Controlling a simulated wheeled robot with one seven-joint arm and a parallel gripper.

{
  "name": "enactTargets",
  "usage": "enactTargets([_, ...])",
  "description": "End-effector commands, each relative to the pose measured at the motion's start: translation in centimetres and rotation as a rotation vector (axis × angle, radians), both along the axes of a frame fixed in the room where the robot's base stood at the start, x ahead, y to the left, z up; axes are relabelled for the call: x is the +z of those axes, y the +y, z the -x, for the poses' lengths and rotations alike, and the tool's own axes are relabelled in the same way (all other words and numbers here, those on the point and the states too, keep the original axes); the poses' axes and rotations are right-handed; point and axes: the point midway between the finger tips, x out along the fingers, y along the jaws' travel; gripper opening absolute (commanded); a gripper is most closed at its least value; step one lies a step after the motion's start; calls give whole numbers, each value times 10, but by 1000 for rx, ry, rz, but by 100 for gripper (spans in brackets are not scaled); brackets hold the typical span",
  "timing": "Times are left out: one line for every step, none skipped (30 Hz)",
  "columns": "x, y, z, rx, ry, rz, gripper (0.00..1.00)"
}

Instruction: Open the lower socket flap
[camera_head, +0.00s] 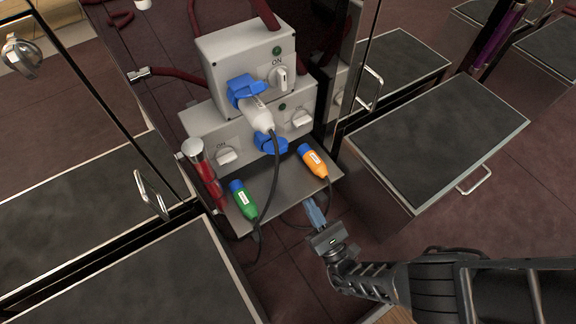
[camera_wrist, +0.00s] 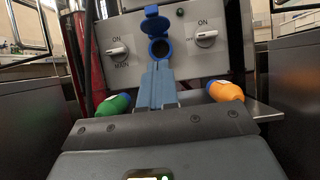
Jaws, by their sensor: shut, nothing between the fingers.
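The lower socket (camera_head: 272,149) is blue and sits on the lower grey panel. In the wrist view its blue flap (camera_wrist: 155,23) stands raised above the round dark socket opening (camera_wrist: 159,48). In the head view the raised flap is partly hidden by the white plug and cable. My gripper (camera_head: 315,212) has blue fingers, shut with nothing between them. In the wrist view the fingers (camera_wrist: 157,82) point at the panel just below the socket opening. In the head view they are below and right of the socket, apart from it, near the shelf's front edge.
A white plug (camera_head: 259,115) sits in the upper socket; its dark cable hangs down. A green plug (camera_head: 243,200) and an orange plug (camera_head: 312,160) lie on the grey shelf (camera_head: 283,191) either side of my fingers. A red extinguisher-like cylinder (camera_head: 207,180) stands left. Rotary switches (camera_head: 229,155) flank the socket.

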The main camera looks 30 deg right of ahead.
Motion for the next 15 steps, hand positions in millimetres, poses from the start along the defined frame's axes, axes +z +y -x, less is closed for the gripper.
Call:
enactTargets([1, -1, -2, -3, -1, -3, 0])
enactTargets([2, -1, -3, -4, 0, -3, 0])
enactTargets([2, -1, -4, -4, 0, -5, 0])
enactTargets([3, -1, -6, -5, 0, -6, 0])
enactTargets([3, -1, -7, -4, 0, -6, 0])
enactTargets([4, -1, -9, -5, 1, -6, 0])
enactTargets([5, -1, -10, -5, 0, -6, 0])
enactTargets([6, -1, -11, -4, 0, -6, 0])
enactTargets([6, -2, -12, -5, 0, -5, 0])
enactTargets([7, -1, -14, -5, 0, -5, 0])
enactTargets([8, -1, -15, -4, 0, -5, 0])
enactTargets([9, -1, -16, -5, -1, -4, 0])
enactTargets([10, -2, -17, -6, -2, -4, 0])
enactTargets([11, -2, -18, -5, -2, -3, 0])
enactTargets([12, -2, -20, -3, -2, -2, 0])
